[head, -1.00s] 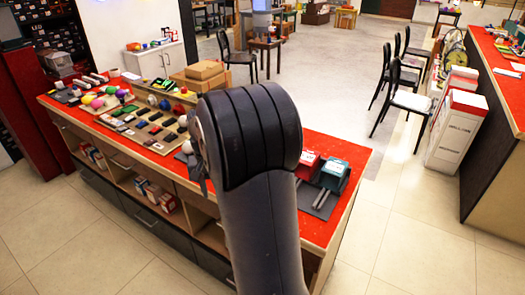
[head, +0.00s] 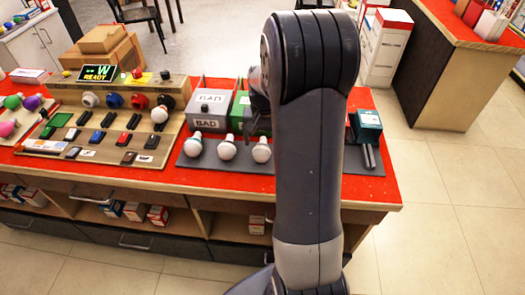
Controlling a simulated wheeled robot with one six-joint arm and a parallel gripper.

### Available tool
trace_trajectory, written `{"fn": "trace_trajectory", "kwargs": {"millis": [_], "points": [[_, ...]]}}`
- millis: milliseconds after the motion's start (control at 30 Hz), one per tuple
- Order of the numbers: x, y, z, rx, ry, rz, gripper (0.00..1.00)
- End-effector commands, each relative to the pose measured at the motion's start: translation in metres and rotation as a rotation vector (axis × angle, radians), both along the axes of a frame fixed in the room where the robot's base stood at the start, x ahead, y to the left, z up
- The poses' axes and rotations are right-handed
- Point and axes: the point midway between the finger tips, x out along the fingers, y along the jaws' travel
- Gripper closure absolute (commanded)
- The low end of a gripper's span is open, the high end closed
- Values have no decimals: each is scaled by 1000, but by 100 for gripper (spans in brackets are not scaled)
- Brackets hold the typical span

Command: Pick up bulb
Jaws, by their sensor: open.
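Three white bulbs with metal bases lie in a row on a dark grey mat (head: 178,162) on the red counter: a left bulb (head: 193,145), a middle bulb (head: 227,148) and a right bulb (head: 262,151). Another white bulb (head: 159,114) sits at the test board. My gripper (head: 257,118) shows partly at the left of my arm, above and behind the right bulb, and is open. It appears empty, though my arm hides part of it.
A teal box (head: 368,120) is at the right. A wooden test board (head: 172,128) with a READY display (head: 100,73) and coloured bulbs (head: 12,102) are left. My arm covers the counter's middle-right.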

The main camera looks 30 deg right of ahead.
Motion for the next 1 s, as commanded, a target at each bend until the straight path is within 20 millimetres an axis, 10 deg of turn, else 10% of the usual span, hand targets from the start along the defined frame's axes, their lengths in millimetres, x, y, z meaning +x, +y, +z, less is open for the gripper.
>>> {"fn": "trace_trajectory", "kwargs": {"millis": [567,1000], "points": [[2,3,-44,1,1,0,22],[2,3,-44,1,1,0,58]]}}
